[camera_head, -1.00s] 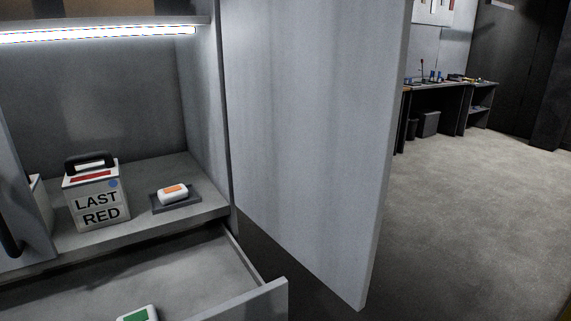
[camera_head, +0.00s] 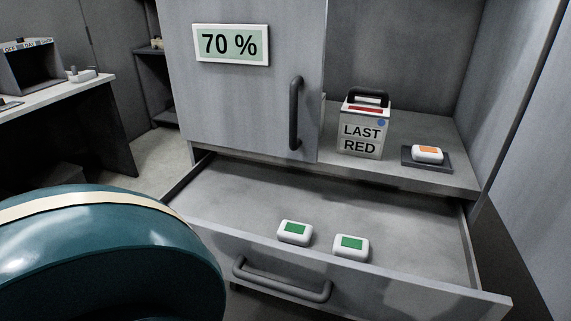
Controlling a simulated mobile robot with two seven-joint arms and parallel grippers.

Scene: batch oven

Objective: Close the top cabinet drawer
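The top cabinet drawer (camera_head: 420,285) is pulled out below the cabinet, with a dark bar handle (camera_head: 283,280) on its front. Two white blocks with green tops lie inside it, one on the left (camera_head: 295,232) and one on the right (camera_head: 351,247). A large teal rounded part of my own arm fills the lower left and stands close to the drawer's left front corner. Neither gripper shows in the view.
Above the drawer, a box marked LAST RED (camera_head: 361,129) and a white block with an orange top on a dark pad (camera_head: 427,155) stand on the shelf. A cabinet door with a 70 % sign (camera_head: 231,44) covers the left side. A desk (camera_head: 60,100) stands far left.

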